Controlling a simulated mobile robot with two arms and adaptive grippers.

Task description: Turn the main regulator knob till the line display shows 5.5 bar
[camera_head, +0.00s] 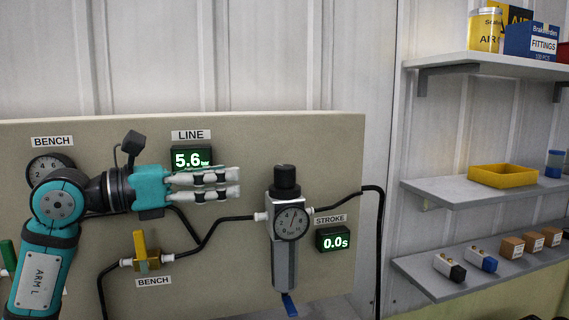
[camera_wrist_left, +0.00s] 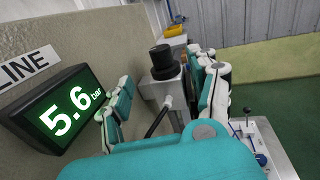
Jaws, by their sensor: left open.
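The main regulator (camera_head: 285,235) is on the beige panel, with a black knob (camera_head: 286,180) on top and a round gauge (camera_head: 291,222) on its front. In the left wrist view the knob (camera_wrist_left: 164,62) shows ahead, beyond and between the fingers. My right gripper is not in view.
A stroke display (camera_head: 333,238) reads 0.0s right of the regulator. A yellow-handled bench valve (camera_head: 146,250) and black hoses run below my left arm. A bench gauge (camera_head: 50,168) is partly hidden by that arm. Shelves (camera_head: 484,190) with boxes stand at right.

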